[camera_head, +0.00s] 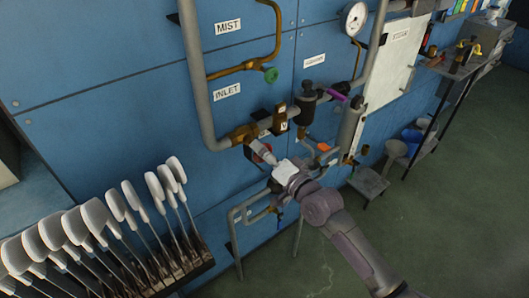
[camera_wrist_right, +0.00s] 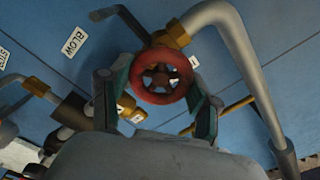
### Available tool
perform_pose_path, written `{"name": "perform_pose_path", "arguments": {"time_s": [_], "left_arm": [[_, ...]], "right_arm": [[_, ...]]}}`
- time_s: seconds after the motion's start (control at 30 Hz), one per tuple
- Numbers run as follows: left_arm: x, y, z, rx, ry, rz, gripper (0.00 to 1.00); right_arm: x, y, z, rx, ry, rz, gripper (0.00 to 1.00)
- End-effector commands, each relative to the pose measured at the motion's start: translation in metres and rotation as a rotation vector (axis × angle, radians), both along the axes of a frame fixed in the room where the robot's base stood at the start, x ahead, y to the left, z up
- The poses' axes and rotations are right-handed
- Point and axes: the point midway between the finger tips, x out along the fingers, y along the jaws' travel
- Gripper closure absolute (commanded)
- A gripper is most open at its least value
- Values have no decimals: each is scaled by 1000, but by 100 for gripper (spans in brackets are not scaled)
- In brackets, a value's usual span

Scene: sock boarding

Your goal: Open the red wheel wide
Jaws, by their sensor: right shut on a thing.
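The red wheel (camera_wrist_right: 161,76) is a round, spoked handwheel on a brass valve in the right wrist view. It sits between the two fingers of my right gripper (camera_wrist_right: 159,82), one finger on each side of its rim, and the gripper is shut on it. In the head view my right gripper (camera_head: 264,154) reaches up to the pipework on the blue wall and largely hides the wheel. How far the wheel is turned cannot be told. My left gripper is in neither view.
Grey and brass pipes (camera_head: 195,80) run over the blue wall, with a green knob (camera_head: 271,75), a purple lever (camera_head: 339,96) and a gauge (camera_head: 354,18) nearby. A rack of white sock boards (camera_head: 98,215) stands at lower left. Green floor (camera_head: 450,200) is open at right.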

Motion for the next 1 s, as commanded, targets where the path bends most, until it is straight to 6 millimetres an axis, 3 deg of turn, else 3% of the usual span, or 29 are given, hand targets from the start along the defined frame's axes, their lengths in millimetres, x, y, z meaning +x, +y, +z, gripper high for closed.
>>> {"name": "perform_pose_path", "arguments": {"time_s": [1.0], "left_arm": [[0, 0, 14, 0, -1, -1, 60]], "right_arm": [[-2, 2, -1, -784, -563, 3, 72]]}}
